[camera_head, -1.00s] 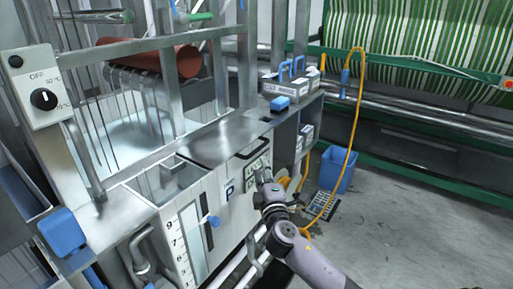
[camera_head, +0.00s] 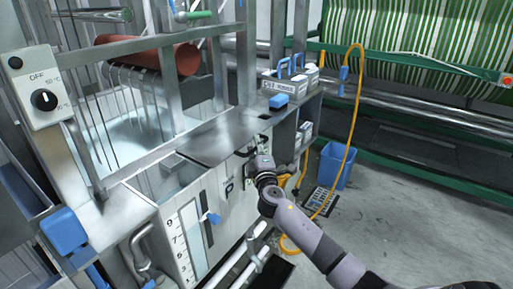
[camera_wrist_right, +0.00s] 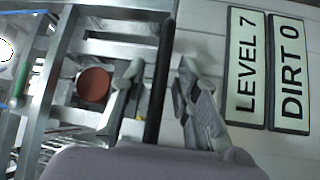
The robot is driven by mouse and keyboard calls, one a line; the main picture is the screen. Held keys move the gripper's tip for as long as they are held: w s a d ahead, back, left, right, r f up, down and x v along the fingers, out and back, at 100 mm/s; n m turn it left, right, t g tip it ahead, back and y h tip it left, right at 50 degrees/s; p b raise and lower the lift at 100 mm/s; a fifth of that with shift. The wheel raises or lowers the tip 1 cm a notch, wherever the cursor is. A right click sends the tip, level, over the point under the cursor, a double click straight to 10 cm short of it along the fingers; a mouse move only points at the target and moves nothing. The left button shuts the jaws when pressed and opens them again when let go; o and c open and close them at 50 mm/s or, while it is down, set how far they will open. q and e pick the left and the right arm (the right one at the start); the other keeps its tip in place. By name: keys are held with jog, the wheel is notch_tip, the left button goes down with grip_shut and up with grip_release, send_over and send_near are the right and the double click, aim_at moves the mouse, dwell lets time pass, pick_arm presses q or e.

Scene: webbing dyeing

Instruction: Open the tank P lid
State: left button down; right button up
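Tank P is the light grey box with a P label (camera_head: 229,186) on its front. Its flat metal lid (camera_head: 213,138) lies level on top, closed. My right gripper (camera_head: 257,158) is at the lid's front edge, where it hides much of the black bar handle. In the right wrist view the handle (camera_wrist_right: 160,75) runs between the two fingers of the right gripper (camera_wrist_right: 158,95). The fingers are apart, with gaps visible on both sides of the bar. My left gripper is not in view.
An open compartment (camera_head: 168,178) lies left of the lid. Blue-handled containers (camera_head: 290,77) stand behind right. A yellow hose (camera_head: 350,150) and blue bin (camera_head: 335,165) are at right.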

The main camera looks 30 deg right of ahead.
grip_shut()
dwell(0.6)
